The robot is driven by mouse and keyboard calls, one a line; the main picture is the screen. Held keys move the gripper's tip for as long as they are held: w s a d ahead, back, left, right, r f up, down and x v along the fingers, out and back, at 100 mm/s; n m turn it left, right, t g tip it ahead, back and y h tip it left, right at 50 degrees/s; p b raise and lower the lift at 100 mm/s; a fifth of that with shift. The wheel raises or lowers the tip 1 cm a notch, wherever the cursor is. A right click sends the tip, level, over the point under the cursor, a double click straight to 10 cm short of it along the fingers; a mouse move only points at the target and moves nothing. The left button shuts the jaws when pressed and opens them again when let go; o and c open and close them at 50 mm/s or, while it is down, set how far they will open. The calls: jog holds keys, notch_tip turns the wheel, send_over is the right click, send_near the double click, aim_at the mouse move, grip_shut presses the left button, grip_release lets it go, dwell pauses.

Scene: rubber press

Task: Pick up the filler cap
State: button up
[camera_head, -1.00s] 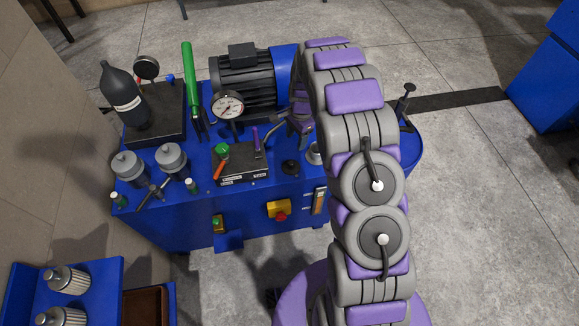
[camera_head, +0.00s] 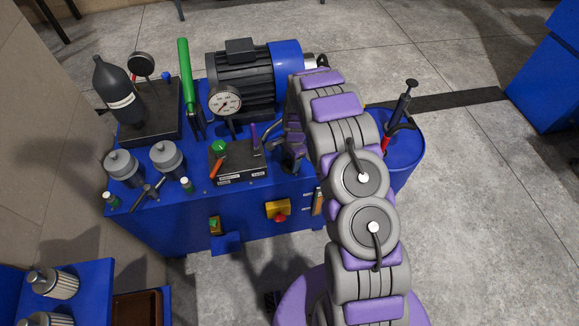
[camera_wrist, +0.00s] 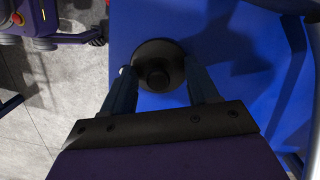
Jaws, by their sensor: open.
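The filler cap (camera_wrist: 157,64) is a round black disc with a raised knob, on the blue top of the press unit. It shows in the wrist view between the two dark fingers of my gripper (camera_wrist: 161,75). The fingers are apart, one on each side of the cap, and I cannot tell whether they touch it. In the head view my gripper (camera_head: 291,158) points down at the right part of the blue top and hides the cap there.
Left of my gripper stands a black valve block (camera_head: 238,165) with levers. A motor (camera_head: 245,85) and a pressure gauge (camera_head: 225,101) are behind. A blue bin (camera_head: 405,150) with a black-handled tool is at the right. A yellow box with a red button (camera_head: 278,211) is on the front.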

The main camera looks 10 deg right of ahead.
jog(key=shift+d+f, duration=0.1)
jog(key=shift+d, duration=0.05)
jog(key=shift+c, duration=0.2)
jog(key=shift+c, duration=0.7)
jog(key=shift+s, duration=0.15)
grip_shut()
